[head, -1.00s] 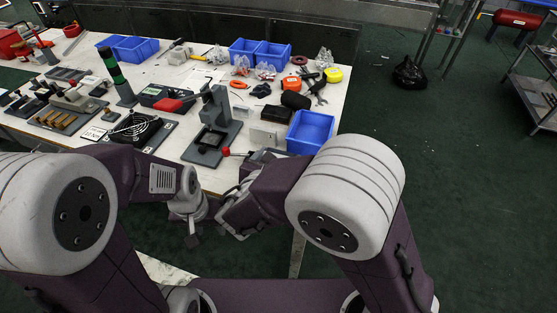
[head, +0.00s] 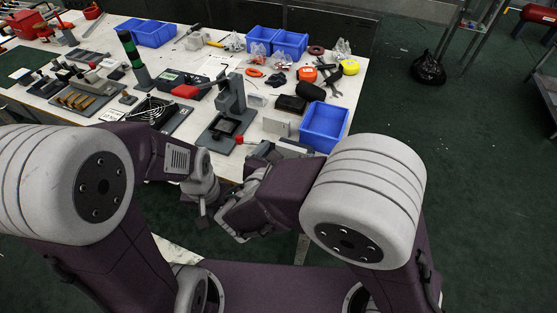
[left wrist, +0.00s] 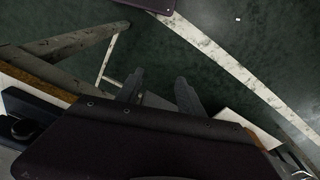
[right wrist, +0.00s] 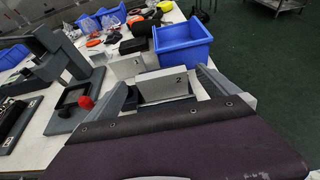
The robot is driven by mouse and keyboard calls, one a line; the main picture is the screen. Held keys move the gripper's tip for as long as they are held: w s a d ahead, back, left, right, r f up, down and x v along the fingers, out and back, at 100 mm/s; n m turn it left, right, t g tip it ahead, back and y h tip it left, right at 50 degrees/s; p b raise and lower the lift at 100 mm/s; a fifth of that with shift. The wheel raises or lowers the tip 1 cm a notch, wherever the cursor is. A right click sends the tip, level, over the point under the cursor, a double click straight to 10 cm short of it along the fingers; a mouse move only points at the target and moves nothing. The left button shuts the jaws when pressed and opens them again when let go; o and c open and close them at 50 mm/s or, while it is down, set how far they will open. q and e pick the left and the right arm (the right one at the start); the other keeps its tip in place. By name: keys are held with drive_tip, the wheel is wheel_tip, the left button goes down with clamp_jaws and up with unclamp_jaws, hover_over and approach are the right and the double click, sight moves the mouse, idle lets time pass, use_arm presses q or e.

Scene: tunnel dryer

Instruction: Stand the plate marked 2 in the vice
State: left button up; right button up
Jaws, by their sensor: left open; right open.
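The light grey plate marked 2 (right wrist: 163,83) stands upright in the right wrist view, above a dark grey block (right wrist: 166,111) that may be the vice. Whether the plate is seated in it is unclear, as my gripper hides the lower part. My right gripper (right wrist: 162,77) is open, its fingers to either side of the plate, without a visible grip. A second light plate (right wrist: 127,66) stands just behind; it also shows in the head view (head: 276,126). My left gripper (left wrist: 157,84) is open and empty, off the table's front edge over the floor.
A blue bin (head: 323,126) stands at the table's right corner. A grey press (head: 231,100) with a red knob (right wrist: 84,102) is left of the plates. A black fan-like fixture (head: 158,112) lies further left. Tools, tape and more blue bins (head: 290,42) lie behind.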

drive_tip(key=p+v, duration=0.1)
drive_tip(key=v, duration=0.7)
drive_tip(key=shift+p, duration=0.3)
